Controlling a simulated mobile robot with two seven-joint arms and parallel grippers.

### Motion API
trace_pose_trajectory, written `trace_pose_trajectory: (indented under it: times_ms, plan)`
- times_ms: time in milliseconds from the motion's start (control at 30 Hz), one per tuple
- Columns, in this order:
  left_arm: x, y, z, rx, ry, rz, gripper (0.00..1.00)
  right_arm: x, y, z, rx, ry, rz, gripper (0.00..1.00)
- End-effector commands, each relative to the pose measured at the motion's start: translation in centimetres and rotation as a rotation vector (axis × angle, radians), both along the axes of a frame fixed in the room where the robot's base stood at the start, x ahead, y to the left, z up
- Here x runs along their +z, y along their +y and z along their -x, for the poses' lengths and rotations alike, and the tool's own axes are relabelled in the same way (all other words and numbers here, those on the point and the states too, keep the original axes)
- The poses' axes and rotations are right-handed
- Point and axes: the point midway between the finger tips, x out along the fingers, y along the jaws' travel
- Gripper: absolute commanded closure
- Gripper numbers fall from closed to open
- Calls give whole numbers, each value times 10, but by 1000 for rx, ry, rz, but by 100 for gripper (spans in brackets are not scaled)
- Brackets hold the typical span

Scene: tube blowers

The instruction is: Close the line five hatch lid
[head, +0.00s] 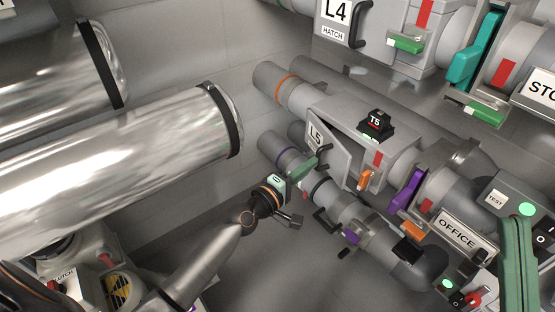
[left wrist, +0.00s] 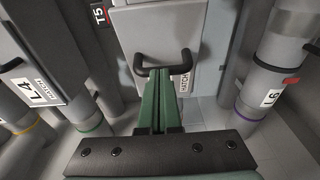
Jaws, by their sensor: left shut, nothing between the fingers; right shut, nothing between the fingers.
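The line five hatch lid (head: 332,148), a grey panel marked L5, stands partly open from its grey housing on the pipe. Its black handle (head: 324,154) faces my left gripper. In the left wrist view the lid (left wrist: 178,25) fills the top middle, with the black handle (left wrist: 166,58) across it. My left gripper (head: 308,162) is shut and empty. Its green fingertips (left wrist: 158,78) are at the handle, between its two ends; I cannot tell whether they touch. My right gripper (head: 515,225) is shut and empty at the lower right, in front of the office line.
An orange latch (head: 365,180) hangs by the housing, and a black T5 block (head: 376,124) sits on top. The L4 hatch (head: 338,15) is above, a purple-banded pipe (head: 280,150) below. Large metal ducts (head: 120,165) fill the left.

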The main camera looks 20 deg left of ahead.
Motion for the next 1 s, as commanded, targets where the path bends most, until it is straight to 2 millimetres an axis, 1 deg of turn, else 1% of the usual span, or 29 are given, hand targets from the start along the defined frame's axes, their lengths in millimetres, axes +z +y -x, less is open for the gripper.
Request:
trace_pose_trajectory:
  times_ms: [33, 100, 333, 600, 1000]
  plan:
    - [2, -10, -4, -9, -1, 3, 100, 2, 0, 0, -2, -1, 0, 100]
    - [1, -20, -7, -16, 0, 2, 100, 3, 0, 0, -2, -3, 2, 100]
    - [1, -38, -16, -19, 1, 2, 100, 7, -1, 1, -7, -6, 3, 100]
    - [0, -44, -20, -17, 0, 1, 100, 7, -1, 1, -9, -7, 5, 100]
    - [0, -44, -21, -18, 0, 1, 100, 7, -1, 0, -10, -7, 4, 100]
